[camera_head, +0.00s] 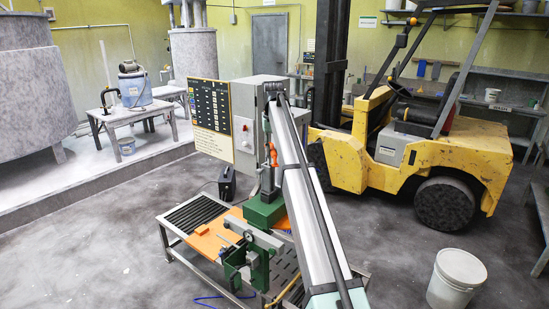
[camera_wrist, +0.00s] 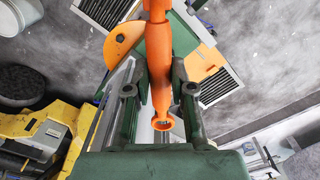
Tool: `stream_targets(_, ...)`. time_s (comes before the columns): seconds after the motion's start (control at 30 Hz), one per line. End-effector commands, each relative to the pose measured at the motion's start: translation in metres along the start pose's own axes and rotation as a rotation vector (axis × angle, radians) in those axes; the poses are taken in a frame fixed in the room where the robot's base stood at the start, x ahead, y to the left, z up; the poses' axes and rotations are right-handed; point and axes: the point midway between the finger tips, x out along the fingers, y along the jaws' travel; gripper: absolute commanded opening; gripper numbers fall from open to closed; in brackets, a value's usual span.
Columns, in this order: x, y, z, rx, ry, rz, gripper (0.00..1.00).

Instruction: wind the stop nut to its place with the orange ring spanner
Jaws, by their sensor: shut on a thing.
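The orange ring spanner (camera_wrist: 159,60) runs down the middle of the wrist view, with one ring end (camera_wrist: 163,123) near my palm and its other end cut off by the top edge. My gripper (camera_wrist: 161,78) is shut on it, a dark green finger on either side. In the head view the orange spanner (camera_head: 274,155) shows as a small upright piece beside my arm, above the green press (camera_head: 265,211). My arm hides part of the press. I cannot make out the stop nut in either view, nor whether the spanner touches it.
The press stands on a metal bench (camera_head: 172,246) with a slatted top and an orange board (camera_head: 214,238). A grey cabinet (camera_head: 254,105) and a dark notice board (camera_head: 212,115) stand behind. A yellow forklift (camera_head: 455,150) is at right. A white bucket (camera_head: 456,280) stands on the floor.

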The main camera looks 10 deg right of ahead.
Motion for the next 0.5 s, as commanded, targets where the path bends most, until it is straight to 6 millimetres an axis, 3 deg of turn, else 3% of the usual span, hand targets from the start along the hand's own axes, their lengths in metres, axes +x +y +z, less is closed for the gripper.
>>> stream_targets(0.2,-0.014,0.0,-0.012,0.002,0.0,0.0,0.0)
stream_targets(0.5,-0.015,0.0,-0.013,0.002,0.0,0.0,0.0)
